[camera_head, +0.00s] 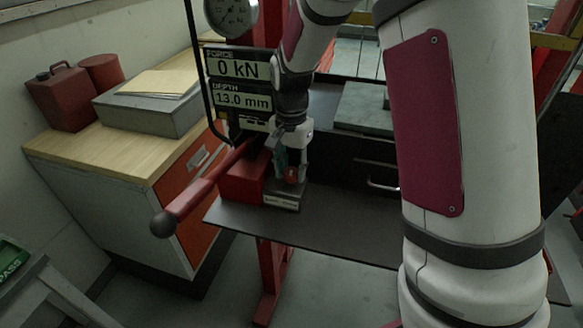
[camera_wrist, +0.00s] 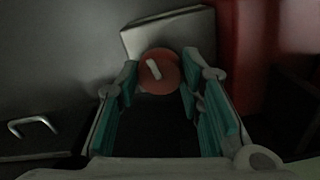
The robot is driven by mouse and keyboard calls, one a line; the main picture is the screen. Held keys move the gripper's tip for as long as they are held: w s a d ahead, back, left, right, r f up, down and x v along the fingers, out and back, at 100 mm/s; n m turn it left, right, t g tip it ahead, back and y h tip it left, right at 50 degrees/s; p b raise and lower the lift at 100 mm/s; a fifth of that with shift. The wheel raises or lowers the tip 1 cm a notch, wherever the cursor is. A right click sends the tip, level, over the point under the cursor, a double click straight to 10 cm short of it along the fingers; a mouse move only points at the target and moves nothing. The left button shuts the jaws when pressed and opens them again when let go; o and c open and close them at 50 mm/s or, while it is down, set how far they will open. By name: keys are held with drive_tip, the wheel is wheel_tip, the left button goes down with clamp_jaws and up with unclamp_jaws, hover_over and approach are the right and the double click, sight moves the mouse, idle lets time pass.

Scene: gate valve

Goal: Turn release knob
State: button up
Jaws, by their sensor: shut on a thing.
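The release knob (camera_wrist: 158,74) is a round red-orange knob with a white mark, on the face of a grey metal block (camera_wrist: 198,34). In the head view the knob (camera_head: 291,174) shows small and partly covered at the base of the red pump unit (camera_head: 241,180). My gripper (camera_head: 292,163) points down at it. In the wrist view the teal-padded fingers of my gripper (camera_wrist: 160,72) stand on the left and right of the knob, shut on it. The white mark slants slightly. The contact itself is dim.
A red lever handle with a dark ball end (camera_head: 163,224) sticks out left of the pump. A display (camera_head: 240,85) and gauge (camera_head: 231,14) stand above. The pump sits on a dark shelf (camera_head: 330,226). A wooden-topped cabinet (camera_head: 110,150) is at left.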

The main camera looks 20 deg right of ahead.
sight(291, 170)
drive_tip(key=n, duration=1.1)
drive_tip(key=shift+n+p, duration=0.35)
drive_tip(key=shift+n, duration=1.85)
drive_tip(key=o, duration=1.2)
drive_tip(key=shift+c, duration=0.2)
drive_tip(key=shift+r, duration=0.15)
wheel_tip(291, 170, up, 12)
